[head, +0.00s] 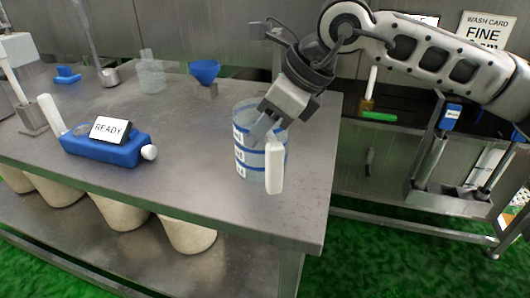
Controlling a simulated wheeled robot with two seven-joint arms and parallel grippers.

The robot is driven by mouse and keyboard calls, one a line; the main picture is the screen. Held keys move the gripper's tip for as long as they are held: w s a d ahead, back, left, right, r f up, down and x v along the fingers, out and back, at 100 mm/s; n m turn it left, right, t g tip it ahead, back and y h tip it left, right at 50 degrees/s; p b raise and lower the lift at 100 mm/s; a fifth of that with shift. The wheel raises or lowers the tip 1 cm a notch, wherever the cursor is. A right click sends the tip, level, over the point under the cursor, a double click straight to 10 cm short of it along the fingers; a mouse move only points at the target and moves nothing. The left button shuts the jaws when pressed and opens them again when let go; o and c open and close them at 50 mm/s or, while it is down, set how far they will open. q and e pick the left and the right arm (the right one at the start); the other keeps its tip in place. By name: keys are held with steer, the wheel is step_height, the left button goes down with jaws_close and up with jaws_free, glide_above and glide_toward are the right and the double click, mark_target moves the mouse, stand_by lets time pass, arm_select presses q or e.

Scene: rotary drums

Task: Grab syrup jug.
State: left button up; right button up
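A clear jug (249,165) with blue bands, pale labels and a white upright handle (275,168) stands upright near the right end of the metal table. I take it for the syrup jug, though its labels are too small to read. My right gripper (264,130) comes down from the upper right, tilted, with its fingers at the jug's mouth. The fingers overlap the rim and upper wall in the head view. I cannot tell whether they touch the jug or how far apart they are. My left gripper is not in view.
A blue bottle-like container (105,151) with a READY card lies left on the table (190,150). A blue funnel (205,71) and a clear bottle (151,72) stand behind. Pale buckets (187,232) sit below. The tabletop between the blue container and jug is clear.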

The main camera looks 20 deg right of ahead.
jaws_close()
stand_by(1.3)
